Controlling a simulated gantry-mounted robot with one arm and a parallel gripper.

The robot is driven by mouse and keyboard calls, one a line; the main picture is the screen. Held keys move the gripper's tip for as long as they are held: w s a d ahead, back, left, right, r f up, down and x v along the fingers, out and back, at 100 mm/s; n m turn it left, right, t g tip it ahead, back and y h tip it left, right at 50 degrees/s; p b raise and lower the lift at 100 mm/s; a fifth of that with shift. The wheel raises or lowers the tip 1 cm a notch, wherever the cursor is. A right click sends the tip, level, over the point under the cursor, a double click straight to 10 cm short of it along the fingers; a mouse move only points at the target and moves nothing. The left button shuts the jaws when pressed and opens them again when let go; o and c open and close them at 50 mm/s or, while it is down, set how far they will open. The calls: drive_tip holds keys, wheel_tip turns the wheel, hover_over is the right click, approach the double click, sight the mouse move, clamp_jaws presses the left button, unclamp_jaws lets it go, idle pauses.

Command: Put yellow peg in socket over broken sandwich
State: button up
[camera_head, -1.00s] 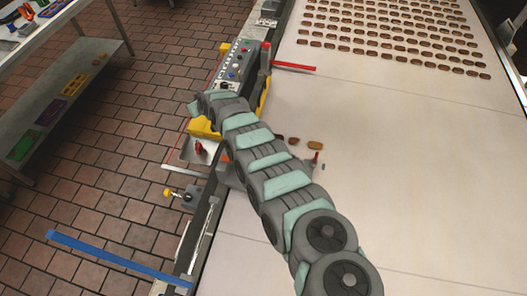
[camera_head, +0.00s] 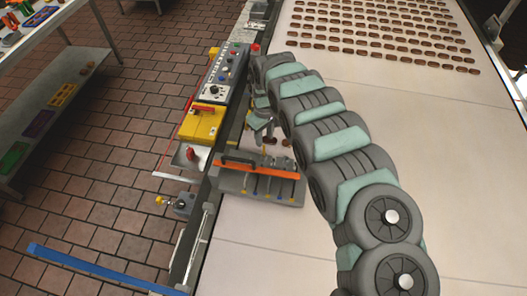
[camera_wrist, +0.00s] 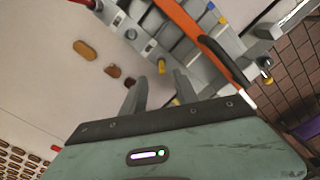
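A grey fixture (camera_head: 283,189) with an orange bar (camera_head: 262,167) lies across the belt's left edge. Its grey blocks (camera_wrist: 182,45) and orange bar (camera_wrist: 190,22) also show in the wrist view. A small yellow peg tip (camera_wrist: 162,66) sits at the fixture's edge, just beyond my fingers. My gripper (camera_wrist: 158,78) is open, its two fingers apart, with nothing visibly clamped between them. In the head view my gripper (camera_head: 261,124) hangs just behind the fixture. Brown sandwiches (camera_wrist: 113,72) lie near it; I cannot tell which is broken. The socket is not clearly seen.
A control panel (camera_head: 226,70) and a yellow box (camera_head: 202,124) run along the belt's left side. Rows of sandwiches (camera_head: 385,35) lie at the belt's far end. The near belt (camera_head: 260,245) is clear.

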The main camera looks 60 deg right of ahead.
sight(264, 146)
drive_tip(key=shift+w+a+f+p, duration=0.15)
drive_tip(key=shift+f+p, duration=0.1)
drive_tip(key=shift+f, duration=1.1)
drive_tip(key=shift+s+a+f+p, duration=0.15)
drive_tip(key=shift+f+p, duration=0.1)
drive_tip(key=shift+f, duration=1.7)
drive_tip(key=shift+c, duration=0.3)
clamp_jaws()
